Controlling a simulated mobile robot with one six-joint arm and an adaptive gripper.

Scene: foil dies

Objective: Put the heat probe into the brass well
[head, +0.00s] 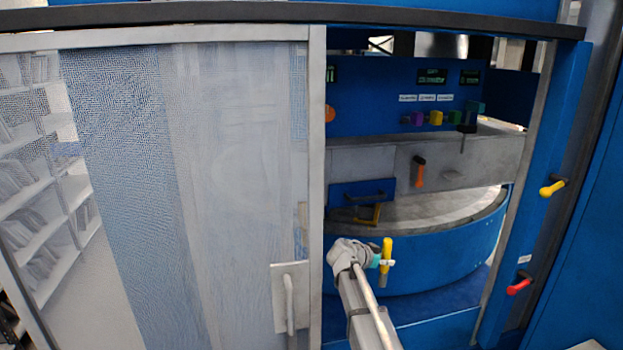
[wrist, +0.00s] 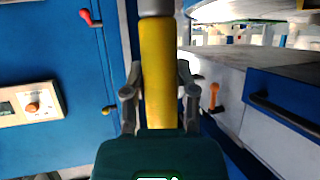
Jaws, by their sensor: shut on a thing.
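The yellow rod in my gripper, which looks like the heat probe, stands upright in the head view (head: 387,250). It fills the middle of the wrist view (wrist: 158,75), with a grey end at the top. My gripper (wrist: 158,100) is shut on it, one finger on each side. In the head view my gripper (head: 380,263) is in the cabinet opening, in front of the blue round drum. A row of small coloured blocks lies farther back; the yellow one (head: 436,117) may be the brass well, but I cannot tell. Any hole in it is too small to see.
A glazed door panel (head: 220,180) with a handle covers the left side. A grey ledge (head: 450,155) with an orange lever (head: 419,173) crosses behind the drum (head: 430,250). Yellow (head: 552,188) and red (head: 519,287) levers stick out at the right frame.

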